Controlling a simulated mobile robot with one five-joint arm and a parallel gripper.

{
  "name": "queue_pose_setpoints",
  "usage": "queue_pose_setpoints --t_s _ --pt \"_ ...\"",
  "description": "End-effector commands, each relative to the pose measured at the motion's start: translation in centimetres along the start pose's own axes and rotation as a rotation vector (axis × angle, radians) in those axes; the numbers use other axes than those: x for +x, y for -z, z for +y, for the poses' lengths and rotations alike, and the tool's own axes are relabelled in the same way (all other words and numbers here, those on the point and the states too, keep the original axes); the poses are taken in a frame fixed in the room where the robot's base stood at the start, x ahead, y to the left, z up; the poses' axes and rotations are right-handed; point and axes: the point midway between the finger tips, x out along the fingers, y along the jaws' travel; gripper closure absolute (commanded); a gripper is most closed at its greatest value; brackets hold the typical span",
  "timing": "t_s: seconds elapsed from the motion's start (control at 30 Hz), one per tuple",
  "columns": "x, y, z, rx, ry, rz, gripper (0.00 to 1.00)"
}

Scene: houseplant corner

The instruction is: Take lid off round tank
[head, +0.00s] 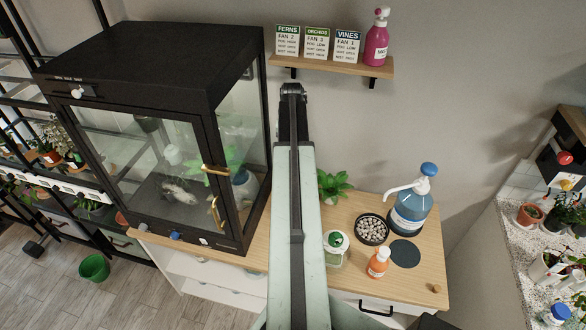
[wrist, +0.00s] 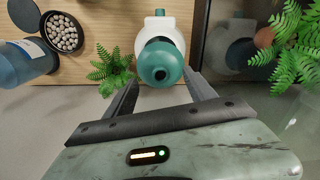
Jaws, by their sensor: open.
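In the wrist view a white round tank (wrist: 141,38) with a teal lid (wrist: 160,62) stands on the wooden top. My gripper (wrist: 163,80) is open and empty, with one finger at each side of the lid's near part. I cannot tell whether the fingers touch it. The lid is on the tank. In the head view my arm covers this spot, and neither the tank nor my fingertips show there.
A fern (wrist: 110,68) stands close beside one finger. Glass cabinet (head: 160,130) is left of my arm. Right of it are a green-lidded jar (head: 335,250), pebble tray (head: 371,229), orange bottle (head: 378,263) and blue pump bottle (head: 411,212). A shelf (head: 340,66) hangs above.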

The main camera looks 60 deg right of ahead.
Motion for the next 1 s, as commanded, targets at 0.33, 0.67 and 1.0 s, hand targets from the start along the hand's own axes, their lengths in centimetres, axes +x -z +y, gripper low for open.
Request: queue_pose_setpoints --t_s 0.33,0.67,1.0 --pt "4.3 -0.1 0.0 0.0 0.0 0.0 0.36" --pt "4.1 0.0 0.0 0.001 0.0 0.0 0.89" --pt "4.1 -0.1 0.1 0.002 0.0 -0.001 1.0"
